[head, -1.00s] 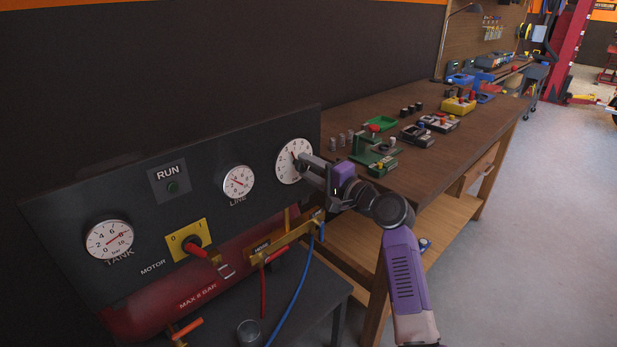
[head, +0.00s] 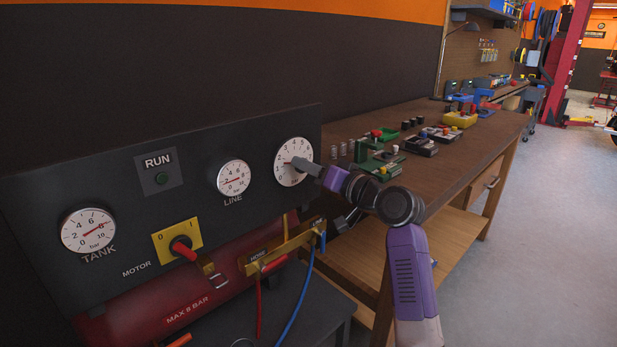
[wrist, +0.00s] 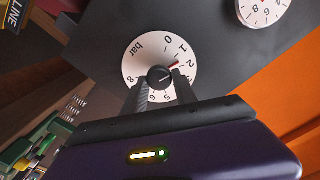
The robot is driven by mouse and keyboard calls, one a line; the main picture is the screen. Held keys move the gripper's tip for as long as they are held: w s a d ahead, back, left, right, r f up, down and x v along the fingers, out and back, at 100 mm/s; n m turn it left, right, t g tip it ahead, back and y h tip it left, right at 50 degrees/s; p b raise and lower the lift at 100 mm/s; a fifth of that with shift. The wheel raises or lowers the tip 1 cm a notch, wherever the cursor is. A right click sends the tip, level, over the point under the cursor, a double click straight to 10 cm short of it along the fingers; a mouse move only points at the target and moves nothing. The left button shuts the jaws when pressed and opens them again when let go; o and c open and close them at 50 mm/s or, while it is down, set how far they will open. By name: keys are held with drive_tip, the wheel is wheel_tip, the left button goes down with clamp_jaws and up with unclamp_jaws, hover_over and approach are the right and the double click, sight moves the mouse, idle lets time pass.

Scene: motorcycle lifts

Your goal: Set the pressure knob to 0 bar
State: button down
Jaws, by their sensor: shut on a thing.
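The pressure knob (wrist: 159,77) is a small dark knob at the centre of a round white dial (head: 293,147) marked in bar, at the right end of the dark panel. In the wrist view its red pointer lies close to the 2 on the dial (wrist: 131,62). My gripper (wrist: 161,84) is shut on the knob, one finger on each side. In the head view my gripper (head: 303,165) reaches the dial from the right and hides the knob and part of the scale. The LINE gauge (head: 233,178) has its needle near 2.
The TANK gauge (head: 88,229) reads about 8. A red motor switch (head: 183,248) on a yellow plate and a green RUN lamp (head: 161,179) are on the panel. Brass hose fittings (head: 285,247) stick out below the dial. A workbench (head: 440,165) with several small devices stands at right.

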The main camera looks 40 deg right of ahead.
drive_tip(key=n+b, duration=0.6)
drive_tip(key=n, duration=0.2)
drive_tip(key=shift+a+f+n, duration=0.1)
drive_tip(key=shift+f+n, duration=0.05)
drive_tip(key=shift+n, duration=0.25)
idle(0.4)
drive_tip(key=c, duration=1)
unclamp_jaws()
drive_tip(key=shift+s, duration=0.1)
drive_tip(key=s, duration=0.7)
drive_tip(key=shift+s, duration=0.3)
